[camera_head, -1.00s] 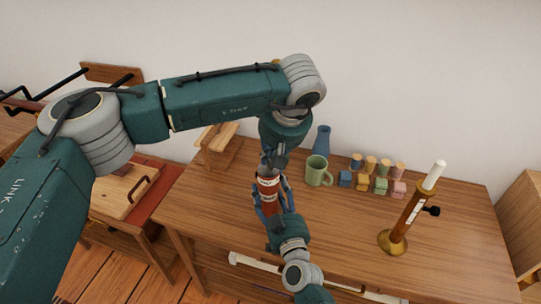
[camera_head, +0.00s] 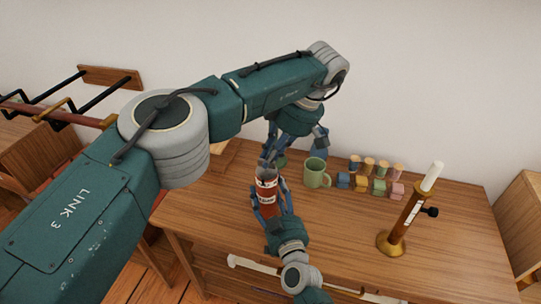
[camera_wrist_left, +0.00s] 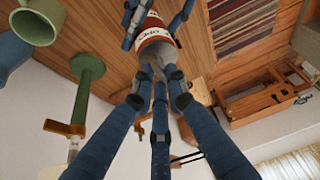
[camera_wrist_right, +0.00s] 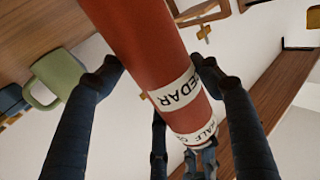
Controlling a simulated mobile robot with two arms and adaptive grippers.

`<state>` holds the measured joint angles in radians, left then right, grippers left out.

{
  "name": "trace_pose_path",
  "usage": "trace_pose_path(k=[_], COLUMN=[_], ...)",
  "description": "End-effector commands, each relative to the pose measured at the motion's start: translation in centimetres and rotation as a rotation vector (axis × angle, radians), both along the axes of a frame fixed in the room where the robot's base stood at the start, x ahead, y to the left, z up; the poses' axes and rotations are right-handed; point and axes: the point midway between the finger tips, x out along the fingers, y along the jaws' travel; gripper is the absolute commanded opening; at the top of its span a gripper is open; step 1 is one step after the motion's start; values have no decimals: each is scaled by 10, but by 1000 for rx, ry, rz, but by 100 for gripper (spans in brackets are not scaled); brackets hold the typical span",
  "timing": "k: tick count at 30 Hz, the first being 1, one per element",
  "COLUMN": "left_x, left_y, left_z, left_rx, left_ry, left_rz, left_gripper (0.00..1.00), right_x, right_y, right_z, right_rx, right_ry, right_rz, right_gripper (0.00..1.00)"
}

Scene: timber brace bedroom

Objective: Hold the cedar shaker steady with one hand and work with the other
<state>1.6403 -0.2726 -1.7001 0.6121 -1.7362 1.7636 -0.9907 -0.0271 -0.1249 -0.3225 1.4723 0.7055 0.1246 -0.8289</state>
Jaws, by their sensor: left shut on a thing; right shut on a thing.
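The cedar shaker (camera_head: 267,196) is a red cylinder with a white label and a grey top (camera_head: 266,173). It stands about upright at the front left of the wooden table. My right gripper (camera_head: 270,208) is shut around its body from the front; the right wrist view shows the red body (camera_wrist_right: 150,60) between the fingers. My left gripper (camera_head: 268,160) comes from above and behind, its fingers closed at the grey top. The left wrist view shows the grey top (camera_wrist_left: 157,55) at those fingertips. Whether it is loose from the body cannot be told.
A green mug (camera_head: 316,173) stands close right of the shaker. Several coloured blocks (camera_head: 361,183) with pegs are farther right. A brass stand (camera_head: 391,243) with a white candle (camera_head: 433,177) is at the right. The table's front right (camera_head: 450,260) is clear.

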Motion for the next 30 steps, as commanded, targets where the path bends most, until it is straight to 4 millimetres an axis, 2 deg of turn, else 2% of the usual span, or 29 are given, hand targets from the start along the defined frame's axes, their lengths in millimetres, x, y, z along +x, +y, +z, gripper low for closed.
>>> trace_pose_path(k=[9,23,24,27,30], left_x=[2,2,2,2,2], left_y=[1,2,1,1,1], left_z=[1,1,1,1,1], left_rx=[2,2,2,2,1], left_ry=[-4,-4,-4,-4,-4], left_rz=[99,113,113,112,112], left_gripper=[0,0,15,33,33], right_x=[-1,-1,-1,-1,-1], right_y=[0,0,0,0,0], right_z=[-2,-2,-2,-2,-2], right_rx=[-2,-2,-2,-2,-2], right_ry=[4,4,4,4,4], right_rz=[1,1,1,1,1], right_gripper=[33,33,33,33,33])
